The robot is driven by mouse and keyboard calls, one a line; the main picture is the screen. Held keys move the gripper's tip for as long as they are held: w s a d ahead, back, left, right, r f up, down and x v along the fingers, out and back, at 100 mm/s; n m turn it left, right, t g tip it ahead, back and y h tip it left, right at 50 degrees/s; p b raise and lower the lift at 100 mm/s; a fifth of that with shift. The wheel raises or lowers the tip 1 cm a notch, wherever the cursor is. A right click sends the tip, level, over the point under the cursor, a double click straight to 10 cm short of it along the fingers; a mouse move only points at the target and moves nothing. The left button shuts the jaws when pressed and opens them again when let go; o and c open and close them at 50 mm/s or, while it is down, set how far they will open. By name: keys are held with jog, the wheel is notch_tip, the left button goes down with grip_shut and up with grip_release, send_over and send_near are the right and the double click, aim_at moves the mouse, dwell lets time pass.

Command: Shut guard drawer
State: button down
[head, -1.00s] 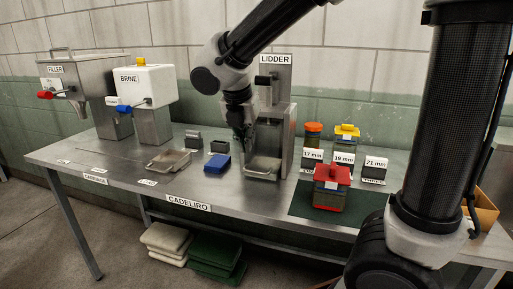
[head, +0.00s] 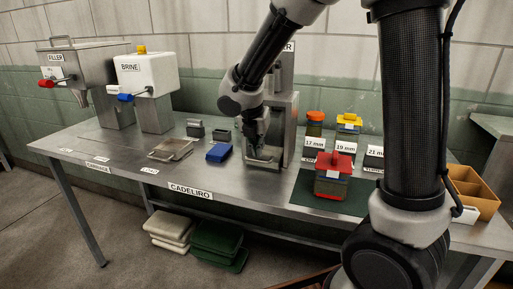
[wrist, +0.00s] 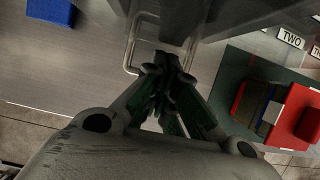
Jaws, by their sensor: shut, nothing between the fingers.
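The lidder (head: 287,125) is a tall grey metal stand at the back middle of the bench. At its base a shallow metal tray, apparently the guard drawer (head: 264,163), sticks out to the front. In the wrist view a bent wire loop handle (wrist: 129,45) shows around the fingertips. My gripper (head: 259,148) points down just over the front of the lidder, its fingers shut and empty. It also shows in the wrist view (wrist: 168,68), with the fingertips close to the loop. I cannot tell whether they touch it. My arm hides part of the lidder.
A blue block (head: 219,152) and a metal tray (head: 170,149) lie to the left.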

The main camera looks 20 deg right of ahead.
jog(key=shift+w+d, duration=0.75)
jog(key=shift+w, duration=0.25)
